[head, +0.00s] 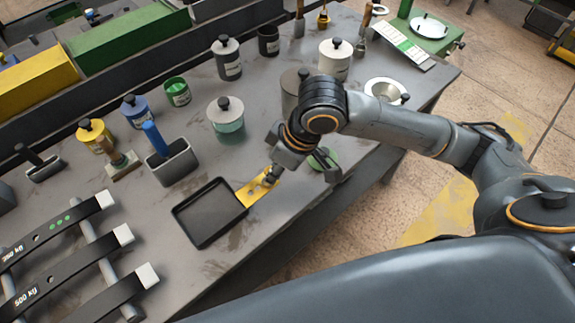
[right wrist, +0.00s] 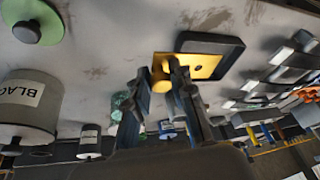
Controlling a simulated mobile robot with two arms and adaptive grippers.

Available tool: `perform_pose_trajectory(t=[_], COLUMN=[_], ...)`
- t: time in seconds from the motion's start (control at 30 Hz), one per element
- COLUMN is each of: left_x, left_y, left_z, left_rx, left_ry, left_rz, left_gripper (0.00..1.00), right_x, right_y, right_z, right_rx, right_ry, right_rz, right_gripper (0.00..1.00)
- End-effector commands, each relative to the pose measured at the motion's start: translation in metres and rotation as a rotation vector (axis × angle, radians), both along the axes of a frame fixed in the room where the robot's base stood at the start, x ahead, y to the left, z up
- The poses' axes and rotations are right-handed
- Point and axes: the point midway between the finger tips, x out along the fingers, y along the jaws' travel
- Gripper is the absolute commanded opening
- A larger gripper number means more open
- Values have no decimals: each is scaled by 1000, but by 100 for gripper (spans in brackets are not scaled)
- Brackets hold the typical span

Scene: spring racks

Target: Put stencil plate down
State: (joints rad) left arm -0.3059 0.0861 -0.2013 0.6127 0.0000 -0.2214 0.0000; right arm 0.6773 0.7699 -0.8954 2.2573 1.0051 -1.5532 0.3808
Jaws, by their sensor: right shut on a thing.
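The stencil plate (head: 254,189) is a flat yellow plate with cut-outs. In the head view its left end meets the right edge of a shallow black tray (head: 190,235). My right gripper (head: 270,178) is shut on the plate's right part. In the right wrist view the plate (right wrist: 205,66) runs from between the fingers (right wrist: 165,70) over the black tray (right wrist: 235,46). I cannot tell whether the plate touches the tray or the table. My left gripper is not in view.
A grey holder with a blue handle (head: 155,138) stands behind the tray. A jar with green contents (head: 228,122) is behind my right gripper. Black leaf springs (head: 95,245) lie on a rack at the left. The grey tabletop (head: 285,215) is bare right of the tray.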

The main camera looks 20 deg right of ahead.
Motion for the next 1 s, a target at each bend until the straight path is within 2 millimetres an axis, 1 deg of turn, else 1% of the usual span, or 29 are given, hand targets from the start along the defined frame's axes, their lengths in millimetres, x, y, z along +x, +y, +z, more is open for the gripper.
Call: perform_pose_trajectory(t=[0.03, 0.17, 0.2, 0.3, 0.4, 0.6, 0.63, 0.7, 0.83, 0.9, 1.0], left_x=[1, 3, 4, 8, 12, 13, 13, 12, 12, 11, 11], left_y=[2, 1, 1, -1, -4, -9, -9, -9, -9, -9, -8], left_z=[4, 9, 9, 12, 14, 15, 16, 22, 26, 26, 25], left_rx=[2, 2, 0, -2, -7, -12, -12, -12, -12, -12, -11], left_ry=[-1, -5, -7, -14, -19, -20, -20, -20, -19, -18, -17], left_rz=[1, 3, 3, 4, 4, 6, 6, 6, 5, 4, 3], left_gripper=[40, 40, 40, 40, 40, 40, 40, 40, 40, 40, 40], right_x=[10, 33, 36, 47, 55, 63, 65, 64, 65, 64, 65], right_y=[-11, -33, -36, -46, -54, -61, -63, -62, -62, -62, -62], right_z=[-5, -19, -30, -48, -61, -74, -77, -87, -103, -107, -108], right_rx=[-4, -3, -1, -1, 0, 1, 0, 1, 1, 0, 0], right_ry=[4, 4, 7, 6, 2, 2, 2, 6, 1, 1, 0], right_rz=[-9, -10, -7, -7, -5, -3, -5, -3, -2, -2, -1], right_gripper=[0, 0, 0, 0, 0, 0, 0, 0, 0, 0, 0])
